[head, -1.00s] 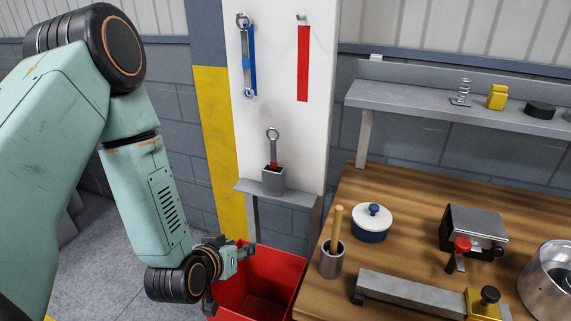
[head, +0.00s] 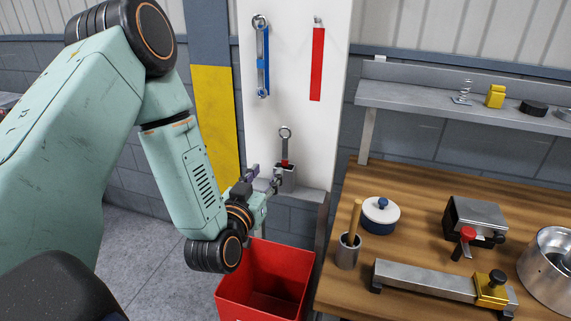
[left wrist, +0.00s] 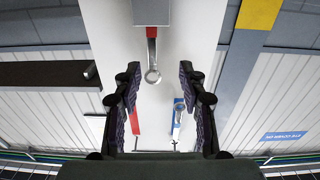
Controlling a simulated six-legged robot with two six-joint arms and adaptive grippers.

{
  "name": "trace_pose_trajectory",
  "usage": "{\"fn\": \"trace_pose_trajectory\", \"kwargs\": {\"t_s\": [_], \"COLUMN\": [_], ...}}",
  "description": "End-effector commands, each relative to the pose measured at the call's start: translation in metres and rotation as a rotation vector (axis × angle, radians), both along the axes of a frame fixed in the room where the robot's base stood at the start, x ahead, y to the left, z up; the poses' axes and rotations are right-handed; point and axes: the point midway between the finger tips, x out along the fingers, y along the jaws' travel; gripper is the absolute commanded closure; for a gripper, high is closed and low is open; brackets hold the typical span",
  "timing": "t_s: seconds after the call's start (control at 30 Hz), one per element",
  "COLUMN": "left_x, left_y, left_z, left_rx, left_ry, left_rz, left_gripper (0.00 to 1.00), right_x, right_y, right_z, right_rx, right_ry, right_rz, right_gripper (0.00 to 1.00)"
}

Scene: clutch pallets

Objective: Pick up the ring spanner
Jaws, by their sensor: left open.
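A ring spanner with a red band (head: 285,147) stands upright, ring up, in a grey holder (head: 287,180) on a small shelf against the white panel. Its lower end is hidden in the holder. The left wrist view shows it upside down, with its ring (left wrist: 152,76) between my fingertips in the picture. My left gripper (head: 264,179) is open and empty, close to the holder's left side; it also shows in the left wrist view (left wrist: 160,84). I cannot tell the exact gap to the spanner. My right gripper is not in view.
Another spanner (head: 263,62) hangs over a blue marking on the panel (head: 290,75), beside an empty red marking (head: 317,65). A red bin (head: 235,293) stands below. The wooden bench (head: 420,200) at right holds a cup (head: 347,254), a lidded pot (head: 381,219) and metal parts.

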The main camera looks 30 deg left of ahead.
Motion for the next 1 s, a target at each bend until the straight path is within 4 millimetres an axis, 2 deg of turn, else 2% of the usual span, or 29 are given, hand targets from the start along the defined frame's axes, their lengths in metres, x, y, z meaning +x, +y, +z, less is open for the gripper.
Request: {"fn": "trace_pose_trajectory", "kwargs": {"t_s": [0.17, 0.7, 1.0], "left_x": [0.008, 0.071, 0.075], "left_y": [0.004, 0.015, 0.016], "left_z": [0.006, 0.009, 0.009], "left_rx": [0.027, 0.022, 0.021], "left_ry": [-0.019, -0.016, -0.013], "left_rz": [0.009, 0.008, 0.007], "left_gripper": [0.58, 0.58, 0.58], "right_x": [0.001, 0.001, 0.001], "right_y": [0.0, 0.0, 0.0], "right_z": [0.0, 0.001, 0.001], "right_rx": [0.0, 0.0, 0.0], "right_ry": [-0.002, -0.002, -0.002], "right_rz": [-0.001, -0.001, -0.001], "right_gripper": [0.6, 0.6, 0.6]}}
